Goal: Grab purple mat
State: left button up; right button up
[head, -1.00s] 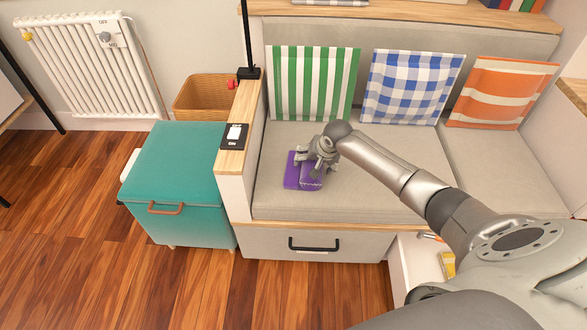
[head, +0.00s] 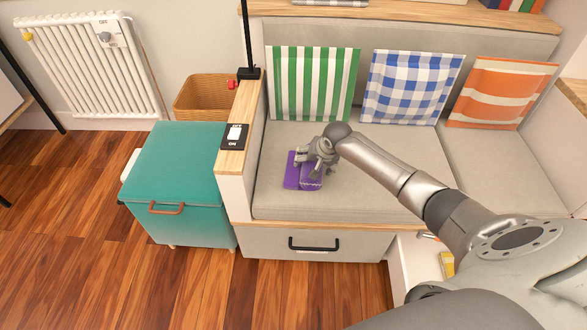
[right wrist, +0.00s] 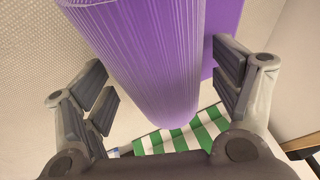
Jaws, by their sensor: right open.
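The purple mat (head: 291,178) lies on the beige bench seat, near its left end. It is partly rolled, with a flat purple part beside the roll. My right gripper (head: 314,172) is over the mat and hides part of it. In the right wrist view the ridged purple roll (right wrist: 150,60) runs between the two spread fingers of my right gripper (right wrist: 166,92). The jaws are open, with a gap seen at the left finger; I cannot tell whether the right finger touches. My left gripper is not in view.
The bench (head: 400,165) has a wooden armrest (head: 231,160) on the left with a switch panel. Striped green (head: 312,85), checked blue (head: 410,88) and striped orange (head: 498,92) cushions lean at the back. A teal box (head: 178,165) stands left. The seat's middle is clear under my arm.

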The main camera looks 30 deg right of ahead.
dwell(0.3)
jog(key=c, duration=1.5)
jog(key=shift+d, duration=0.1)
